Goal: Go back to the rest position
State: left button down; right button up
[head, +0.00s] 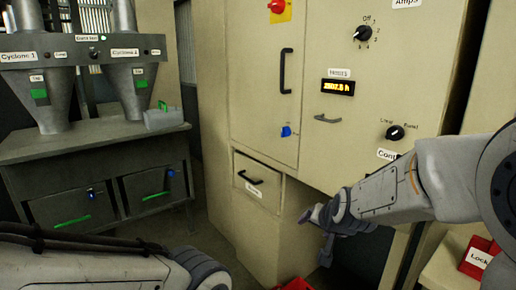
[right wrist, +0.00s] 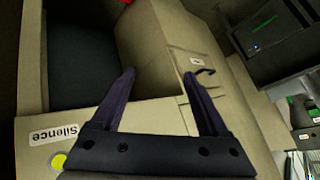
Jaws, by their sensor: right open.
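My right gripper (head: 315,238) is in front of the lower part of the beige cabinet (head: 265,225), to the right of its small drawer. The right wrist view shows this gripper (right wrist: 159,75) with its two dark fingers apart and nothing between them. My left arm comes in low at the left of the head view. Its gripper is not visible there.
The cabinet carries a drawer handle (head: 250,178), a long door handle (head: 286,72) and knobs. A dark bench (head: 85,140) with two grey cyclones stands at left. A red lock box (head: 479,257) is at lower right. A yellow button (right wrist: 59,162) labelled Silence shows in the wrist view.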

jog(key=s+d+f+n+g+h, duration=0.1)
jog(key=s+d+f+n+g, duration=0.15)
jog(key=s+f, duration=0.4)
jog(key=s+d+f+n+g, duration=0.1)
jog(key=s+f+n+g, duration=0.25)
jog(key=s, duration=0.65)
jog(key=s+a+r+n+g+y, duration=0.1)
jog(key=s+a+r+n, duration=0.2)
jog(key=s+a, duration=0.45)
jog(key=s+a+r+n+g, duration=0.2)
jog(key=s+a+r+n, duration=0.15)
jog(key=s+a, duration=0.35)
notch_tip(320, 180, up, 21)
jog(key=d+p, duration=0.1)
jog(key=p, duration=2.1)
jog(key=shift+r, duration=0.2)
